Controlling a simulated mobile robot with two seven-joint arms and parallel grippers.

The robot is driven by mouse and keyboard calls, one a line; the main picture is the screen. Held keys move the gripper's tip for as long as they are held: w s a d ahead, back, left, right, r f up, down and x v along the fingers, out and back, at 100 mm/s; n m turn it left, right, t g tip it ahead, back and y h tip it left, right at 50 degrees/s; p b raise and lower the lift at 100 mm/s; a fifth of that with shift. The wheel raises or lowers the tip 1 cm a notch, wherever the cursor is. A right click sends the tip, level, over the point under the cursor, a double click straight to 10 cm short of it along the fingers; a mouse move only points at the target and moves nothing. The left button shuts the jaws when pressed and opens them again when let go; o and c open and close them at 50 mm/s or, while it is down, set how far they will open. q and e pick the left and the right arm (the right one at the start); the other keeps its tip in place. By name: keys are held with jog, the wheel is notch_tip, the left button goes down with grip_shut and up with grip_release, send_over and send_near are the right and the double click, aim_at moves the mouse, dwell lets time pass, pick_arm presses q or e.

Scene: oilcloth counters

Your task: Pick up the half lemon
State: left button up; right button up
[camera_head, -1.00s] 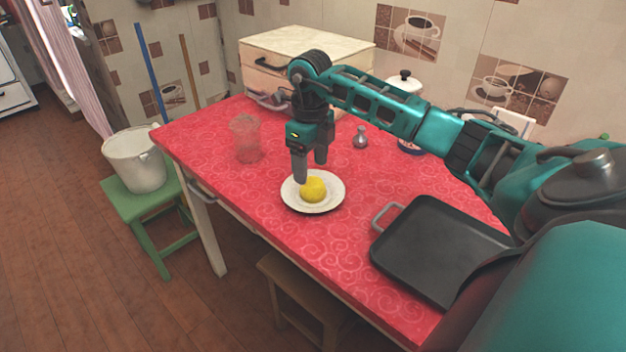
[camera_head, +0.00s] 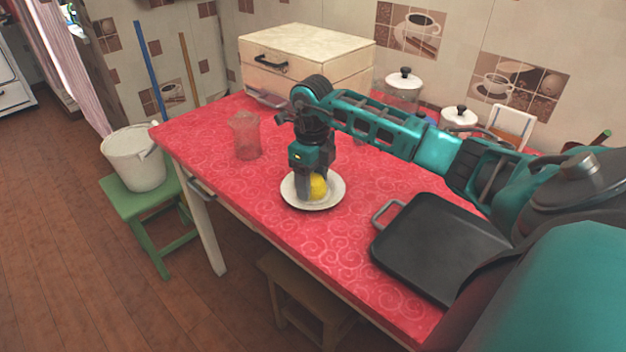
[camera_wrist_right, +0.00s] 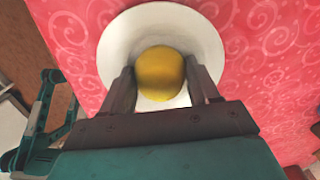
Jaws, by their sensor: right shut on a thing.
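The half lemon (camera_head: 318,186) is yellow and sits on a white plate (camera_head: 300,201) on the red table. My right gripper (camera_head: 312,192) has come down over the plate and is shut on the half lemon, which is partly hidden behind a finger in the head view. In the right wrist view the half lemon (camera_wrist_right: 160,72) lies between the two fingertips of the right gripper (camera_wrist_right: 162,85), with the plate (camera_wrist_right: 122,40) around and under it. My left gripper is not in view.
A dark tray (camera_head: 435,250) lies at the table's right. A clear glass (camera_head: 244,135) stands left of the plate. A wooden box (camera_head: 306,62) and jars with white lids (camera_head: 403,85) stand at the back. The red tabletop (camera_head: 270,215) is bare near the front.

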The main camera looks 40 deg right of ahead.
aim_at(312, 176)
jog(key=shift+r, duration=0.1)
jog(key=shift+c, duration=0.5)
pick_arm(q)
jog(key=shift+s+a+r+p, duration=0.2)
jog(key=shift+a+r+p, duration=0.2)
jog(key=shift+p, duration=0.6)
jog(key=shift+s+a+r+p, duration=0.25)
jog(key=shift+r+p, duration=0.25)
jog(key=shift+p, duration=0.5)
pick_arm(e)
notch_tip(312, 176, up, 20)
jog(key=o, duration=0.5)
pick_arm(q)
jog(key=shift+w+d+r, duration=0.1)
pick_arm(e)
jog(key=c, duration=0.4)
